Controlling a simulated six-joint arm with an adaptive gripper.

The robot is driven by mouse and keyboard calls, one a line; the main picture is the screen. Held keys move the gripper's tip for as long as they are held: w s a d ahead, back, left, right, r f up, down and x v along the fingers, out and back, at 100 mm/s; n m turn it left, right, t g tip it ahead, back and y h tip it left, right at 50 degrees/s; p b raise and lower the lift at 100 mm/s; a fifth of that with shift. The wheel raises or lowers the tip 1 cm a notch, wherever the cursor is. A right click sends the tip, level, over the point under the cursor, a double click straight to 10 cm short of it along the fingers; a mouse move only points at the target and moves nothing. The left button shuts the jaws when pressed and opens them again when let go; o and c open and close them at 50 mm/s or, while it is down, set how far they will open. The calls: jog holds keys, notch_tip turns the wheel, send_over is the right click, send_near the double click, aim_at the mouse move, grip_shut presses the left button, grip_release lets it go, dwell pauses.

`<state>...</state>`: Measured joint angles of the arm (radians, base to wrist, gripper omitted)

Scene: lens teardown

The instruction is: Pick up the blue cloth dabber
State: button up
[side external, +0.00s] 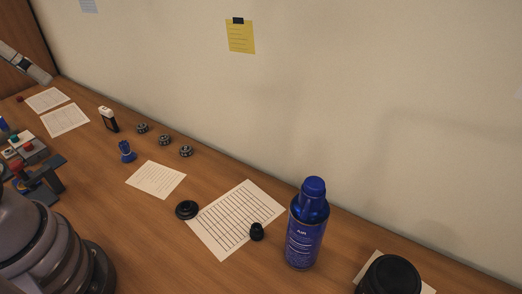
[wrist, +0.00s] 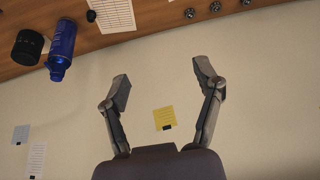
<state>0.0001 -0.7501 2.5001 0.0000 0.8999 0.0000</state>
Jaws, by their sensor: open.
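The blue cloth dabber (side external: 126,151) appears to be the small blue piece with a rounded top, standing on the wooden bench left of centre in the side external view. It is not visible in the wrist view. My gripper (wrist: 163,80) is open and empty in the wrist view, with its two fingers spread wide in front of the wall.
Several small dark rings (side external: 164,140) and a white-capped dark bottle (side external: 108,119) are near the dabber. A printed sheet (side external: 155,179) lies in front of it. A tall blue bottle (side external: 306,225) and a black cylinder (side external: 390,275) stand to the right. The wall (side external: 350,100) bounds the bench.

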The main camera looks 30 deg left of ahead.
jog(key=m+g+y, duration=1.1)
jog(key=m+y, duration=0.3)
jog(key=y, duration=0.2)
send_over(129, 149)
jog(key=d, duration=0.6)
notch_tip(129, 149, down, 27)
jog(key=f, duration=0.4)
jog(key=f+m+t+y, duration=0.1)
jog(key=f, duration=0.3)
jog(key=w+f+t, duration=0.1)
jog(key=f, duration=0.3)
jog(key=shift+m+y, duration=0.3)
jog(key=shift+m, duration=0.1)
jog(key=shift+a+f, duration=0.2)
jog(key=shift+a, duration=0.15)
jog(key=a, duration=0.2)
jog(key=s+a, duration=0.1)
jog(key=a, duration=0.3)
jog(key=shift+s+a, duration=0.25)
jog(key=shift+a, duration=0.15)
